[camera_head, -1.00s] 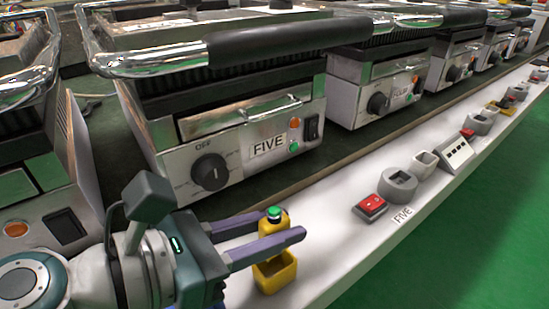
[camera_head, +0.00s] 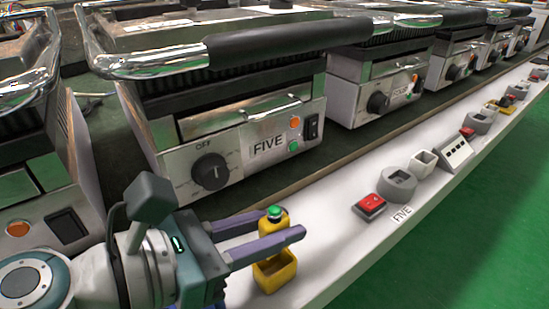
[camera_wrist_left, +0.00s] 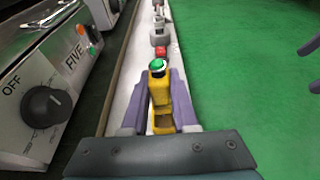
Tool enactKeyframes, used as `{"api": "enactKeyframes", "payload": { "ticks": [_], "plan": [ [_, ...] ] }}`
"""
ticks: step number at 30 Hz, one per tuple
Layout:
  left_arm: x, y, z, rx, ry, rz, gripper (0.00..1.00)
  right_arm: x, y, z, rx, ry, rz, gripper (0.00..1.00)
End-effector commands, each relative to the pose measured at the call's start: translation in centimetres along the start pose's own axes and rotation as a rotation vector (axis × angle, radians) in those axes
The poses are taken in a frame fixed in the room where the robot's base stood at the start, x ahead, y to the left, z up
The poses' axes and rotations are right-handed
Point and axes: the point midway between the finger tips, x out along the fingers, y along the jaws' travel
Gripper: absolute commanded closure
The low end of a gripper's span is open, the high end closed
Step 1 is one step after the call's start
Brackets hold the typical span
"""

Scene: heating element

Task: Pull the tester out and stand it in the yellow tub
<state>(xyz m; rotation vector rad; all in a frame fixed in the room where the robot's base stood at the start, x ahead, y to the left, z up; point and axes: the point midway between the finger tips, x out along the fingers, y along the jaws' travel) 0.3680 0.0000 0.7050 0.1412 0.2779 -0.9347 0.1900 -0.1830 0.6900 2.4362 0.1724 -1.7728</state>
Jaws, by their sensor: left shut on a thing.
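The tester is a slim yellow body with a green round button on top (camera_head: 274,213). It also shows in the left wrist view (camera_wrist_left: 158,68). My left gripper (camera_head: 283,224) is shut on the tester, with one purple finger on each side of it. The tester is upright. The yellow tub (camera_head: 276,281) is right below and in front, with its opening partly in view; it also shows in the left wrist view (camera_wrist_left: 163,127). The fingers hide the tester's lower part, so I cannot tell whether its foot is inside the tub. Purple finger-like parts (camera_wrist_left: 312,62) show at the wrist view's right edge.
A press grill labelled FIVE (camera_head: 240,150) stands just behind the white shelf (camera_head: 330,235). Along the shelf to the right are a red switch (camera_head: 369,206), a grey socket block (camera_head: 398,185), a white cup (camera_head: 422,162) and several more parts. Green floor lies in front.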

Motion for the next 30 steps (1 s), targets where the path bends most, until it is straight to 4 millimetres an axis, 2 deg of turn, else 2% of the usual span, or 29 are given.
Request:
{"api": "enactKeyframes", "payload": {
  "ticks": [30],
  "plan": [
    [-0.01, 0.00, 0.08, 0.000, 0.000, 0.000, 1.00, -0.68, 0.01, -0.24, 0.000, 0.001, 0.000, 0.00]
  ]
}}
